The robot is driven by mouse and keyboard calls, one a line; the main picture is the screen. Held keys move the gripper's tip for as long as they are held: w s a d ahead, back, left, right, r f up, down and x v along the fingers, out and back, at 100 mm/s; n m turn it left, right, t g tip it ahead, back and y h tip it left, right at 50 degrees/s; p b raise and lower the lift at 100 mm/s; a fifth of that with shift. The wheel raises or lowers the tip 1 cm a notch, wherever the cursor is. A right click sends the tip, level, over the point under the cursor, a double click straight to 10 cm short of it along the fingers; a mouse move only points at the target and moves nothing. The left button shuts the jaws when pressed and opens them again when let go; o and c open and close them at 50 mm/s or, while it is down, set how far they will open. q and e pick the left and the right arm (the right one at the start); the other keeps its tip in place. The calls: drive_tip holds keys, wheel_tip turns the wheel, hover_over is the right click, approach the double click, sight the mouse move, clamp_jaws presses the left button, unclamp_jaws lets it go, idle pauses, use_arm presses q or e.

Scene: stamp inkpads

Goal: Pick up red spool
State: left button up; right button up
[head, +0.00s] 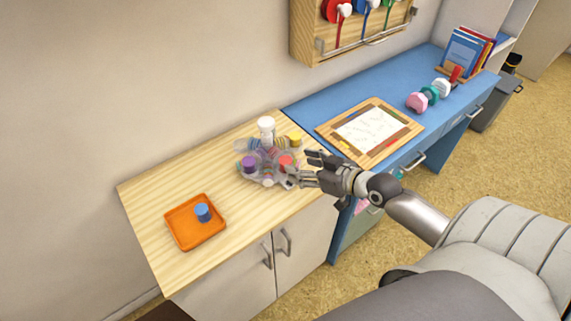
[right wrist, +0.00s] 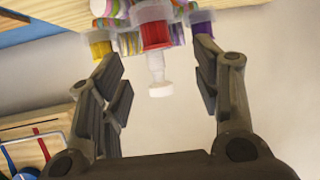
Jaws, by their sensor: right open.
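The red spool (head: 286,162) sits in a clear rotating-style holder (head: 268,181) on the wooden counter, on the side facing my right gripper. My right gripper (head: 301,167) is open and empty, just to the right of the red spool. In the right wrist view the red spool (right wrist: 156,34) shows at the top middle, in line with the gap between the open fingers (right wrist: 156,55). I cannot tell whether the fingertips reach around it. A white knob (right wrist: 160,89) shows below it there. My left gripper is not in view.
A purple spool (head: 249,164) and a yellow spool (head: 295,139) flank the red one in the holder. An orange tray (head: 183,237) with a blue spool (head: 202,212) stands at the left. A wooden-framed paper (head: 371,131) lies on the blue desk. The counter's front is clear.

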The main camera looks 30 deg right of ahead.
sight(283, 158)
drive_tip(key=shift+p+x, duration=0.6)
drive_tip(key=shift+x, duration=2.1)
drive_tip(key=shift+d+f, duration=0.1)
drive_tip(key=c, duration=0.9)
drive_tip(key=shift+c, duration=0.2)
